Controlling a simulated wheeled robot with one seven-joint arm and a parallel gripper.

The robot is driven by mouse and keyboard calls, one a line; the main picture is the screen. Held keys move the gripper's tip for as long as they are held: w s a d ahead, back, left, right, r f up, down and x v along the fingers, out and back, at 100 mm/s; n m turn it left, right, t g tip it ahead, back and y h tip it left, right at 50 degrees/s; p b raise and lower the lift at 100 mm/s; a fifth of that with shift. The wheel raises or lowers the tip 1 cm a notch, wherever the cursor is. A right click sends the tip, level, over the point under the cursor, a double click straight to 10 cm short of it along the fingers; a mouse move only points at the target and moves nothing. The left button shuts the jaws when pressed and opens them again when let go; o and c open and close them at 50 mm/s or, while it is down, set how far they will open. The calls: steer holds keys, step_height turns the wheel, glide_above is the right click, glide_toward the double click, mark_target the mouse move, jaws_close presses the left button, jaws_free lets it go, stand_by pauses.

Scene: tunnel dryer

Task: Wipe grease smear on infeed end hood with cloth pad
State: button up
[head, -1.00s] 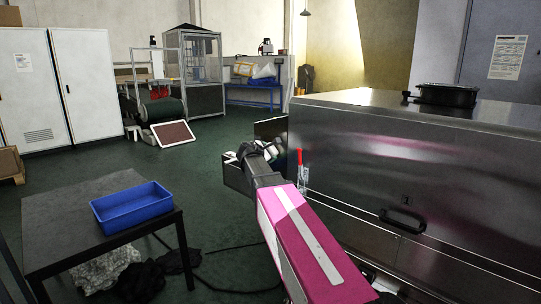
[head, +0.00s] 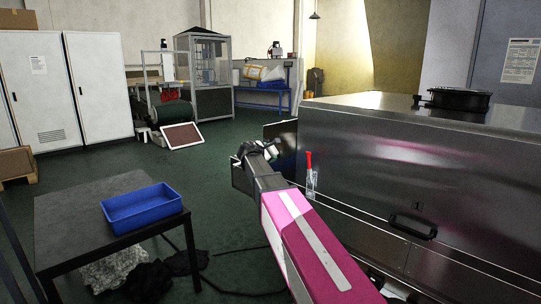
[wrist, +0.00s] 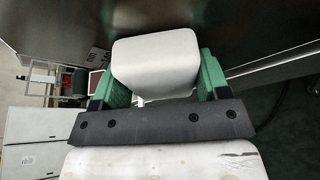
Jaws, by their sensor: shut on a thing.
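In the wrist view, my gripper (wrist: 160,68) has green fingers shut on a pale grey-white, rounded cloth pad (wrist: 155,62). The pad sits squarely between the fingers, close to dark metal surfaces above and to the right; I cannot tell whether it touches them. In the head view, the stainless steel dryer hood (head: 375,150) fills the right side. My pink arm reaches along its left end, and the gripper is mostly hidden behind the wrist there. No grease smear can be made out in either view.
A dark table (head: 70,218) with an empty blue tray (head: 143,207) stands at the left front, with crumpled cloths beneath. A red-handled item (head: 309,170) is against the hood's left edge. A handle (head: 412,227) sticks out from the hood front. Green floor is clear behind the table.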

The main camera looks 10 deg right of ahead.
mark_target(284, 152)
steer(key=shift+s+r, duration=0.15)
steer(key=shift+r, duration=0.85)
steer(key=shift+s+d, duration=0.7)
steer(key=shift+s, duration=0.25)
steer(key=shift+s+d, duration=0.75)
steer(key=shift+s, duration=0.25)
steer(key=shift+s+d, duration=0.7)
steer(key=shift+s, duration=0.25)
steer(key=shift+s+d+f, duration=0.1)
steer(key=shift+s+d, duration=0.35)
steer(key=shift+s, duration=0.35)
steer(key=shift+s+d, duration=0.45)
steer(key=shift+s, duration=0.45)
steer(key=shift+s+a, duration=0.4)
steer(key=shift+s, duration=0.1)
steer(key=shift+s+a, duration=0.3)
steer(key=shift+a, duration=0.4)
steer(key=shift+s+a, duration=0.35)
steer(key=shift+a, duration=0.4)
steer(key=shift+s+a, duration=0.3)
steer(key=shift+a, duration=0.4)
